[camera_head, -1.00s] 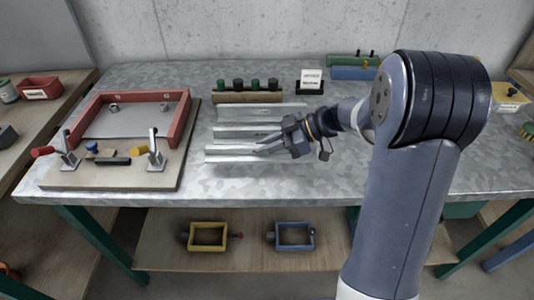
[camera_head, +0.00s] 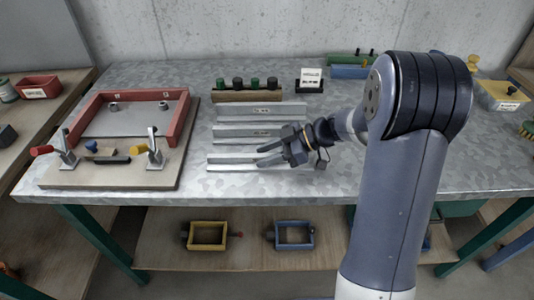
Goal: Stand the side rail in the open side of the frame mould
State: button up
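The frame mould (camera_head: 181,121) is a red three-sided frame on a wooden board at the left, with its open side toward the front. Three silvery rails lie in a row right of it: a back rail (camera_head: 240,110), a middle rail (camera_head: 228,132) and a front rail (camera_head: 222,160). Which of them is the side rail I cannot tell. My gripper (camera_head: 263,156) is at the right part of the front rail, fingers pointing left and spread apart. It looks open; whether the fingers straddle or touch this rail is unclear. The gripper hides the rail's right end.
A block with several dark and green knobs (camera_head: 246,96) and a white sign (camera_head: 311,75) are behind the rails. The bench's front strip is clear.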

aim_at(267, 155)
jog(key=shift+r, duration=0.15)
jog(key=b+v, duration=0.1)
jog(key=v, duration=1.1)
jog(key=shift+a, duration=0.1)
jog(key=x, duration=1.2)
jog(key=shift+f+p, duration=0.3)
jog(key=shift+f, duration=0.1)
notch_tip(267, 155, up, 3)
jog(key=shift+f+p, duration=0.15)
jog(key=shift+p, duration=0.15)
jog(key=shift+r, duration=0.8)
